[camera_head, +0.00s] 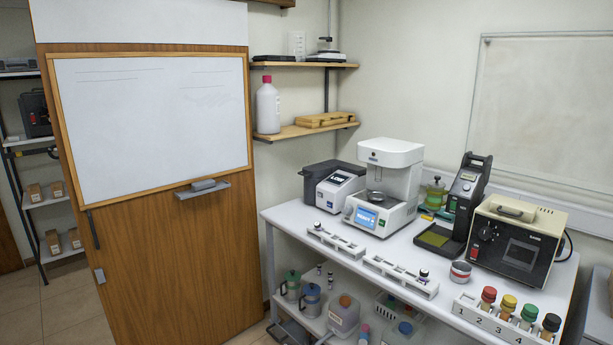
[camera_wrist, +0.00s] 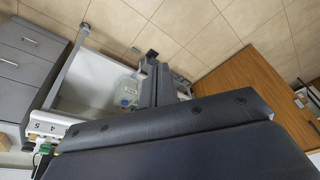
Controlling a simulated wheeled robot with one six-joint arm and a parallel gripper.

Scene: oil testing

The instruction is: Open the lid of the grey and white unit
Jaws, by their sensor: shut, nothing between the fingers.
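The grey and white unit (camera_head: 334,186) stands at the left end of the white bench in the head view. It has a dark grey rear body and top, and a white front with a small lit screen. Its lid looks closed. My gripper (camera_wrist: 152,58) shows in the wrist view as dark narrow fingers, shut and empty, over the tiled floor and apart from the unit. The unit cannot be made out in the wrist view. My gripper is not in the head view.
A taller white instrument (camera_head: 386,188) stands close to the unit's right. A white vial rack (camera_head: 335,243) lies in front of it. A black tester (camera_head: 464,200) and a beige box (camera_head: 519,238) stand further right.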

